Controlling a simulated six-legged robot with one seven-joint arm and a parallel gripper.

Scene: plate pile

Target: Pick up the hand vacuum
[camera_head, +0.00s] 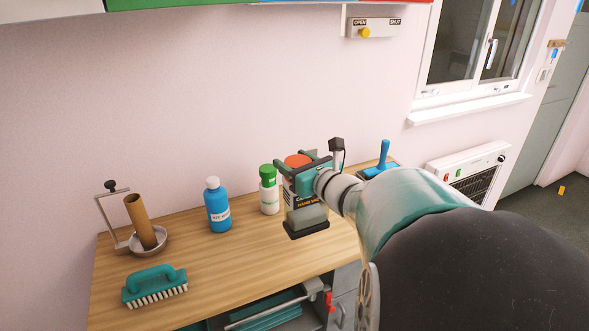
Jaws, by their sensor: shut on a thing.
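The hand vacuum (306,217) is at the right part of the wooden counter, with a grey and black lower part, a dark label with orange lettering and an orange-red top. My gripper (299,167) is shut on its upper part, coming in from the right. The gripper's teal body and dark fingers hide some of the vacuum. It looks upright; I cannot tell whether its base touches the counter.
A white bottle with a green cap (268,190) stands close left of the vacuum. A blue bottle (218,205), a cardboard tube on a metal holder (145,225) and a teal brush (155,286) are further left on the counter (240,265). A blue-handled tool (384,152) is behind right.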

